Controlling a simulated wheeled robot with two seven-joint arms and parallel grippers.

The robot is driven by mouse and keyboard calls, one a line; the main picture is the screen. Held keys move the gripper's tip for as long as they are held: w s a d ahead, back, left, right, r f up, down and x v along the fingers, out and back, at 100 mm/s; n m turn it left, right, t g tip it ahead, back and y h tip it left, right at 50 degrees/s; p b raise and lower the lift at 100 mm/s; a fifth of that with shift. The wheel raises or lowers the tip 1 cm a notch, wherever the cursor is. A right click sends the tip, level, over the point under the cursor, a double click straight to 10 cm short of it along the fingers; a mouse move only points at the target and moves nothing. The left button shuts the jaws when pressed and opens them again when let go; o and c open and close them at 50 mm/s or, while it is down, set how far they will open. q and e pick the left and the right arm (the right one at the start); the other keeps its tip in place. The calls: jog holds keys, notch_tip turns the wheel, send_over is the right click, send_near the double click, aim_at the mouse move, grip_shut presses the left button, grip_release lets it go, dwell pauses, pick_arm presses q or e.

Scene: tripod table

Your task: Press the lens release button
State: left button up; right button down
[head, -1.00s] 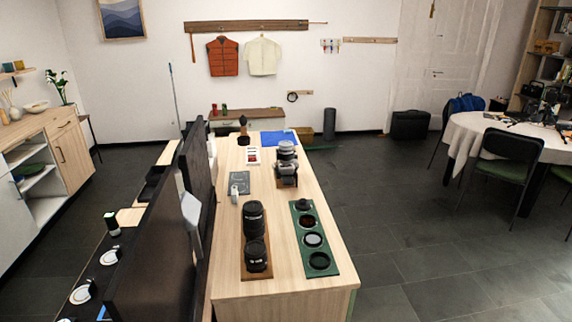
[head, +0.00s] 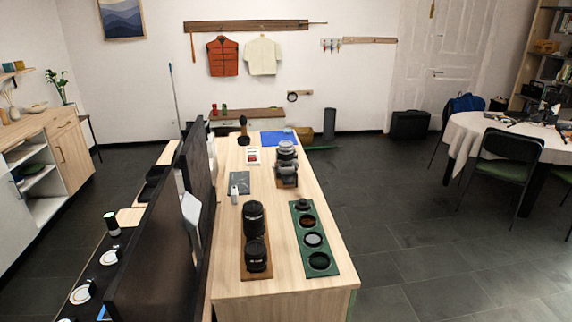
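A camera (head: 287,176) with a silver-and-black lens (head: 287,150) on it stands on the wooden table, toward its far half. The lens release button is too small to make out in the head view. Two black lenses, a nearer one (head: 256,256) and a farther one (head: 253,218), stand on a brown wooden tray (head: 257,276) at the table's near end. Neither of my grippers shows in the head view.
A green tray (head: 334,269) with several round filters and caps lies at the near right of the wooden table (head: 230,285). A dark booklet (head: 239,178), a small white bottle (head: 234,193) and a blue cloth (head: 279,138) also lie there. Dark monitors (head: 160,250) line its left side.

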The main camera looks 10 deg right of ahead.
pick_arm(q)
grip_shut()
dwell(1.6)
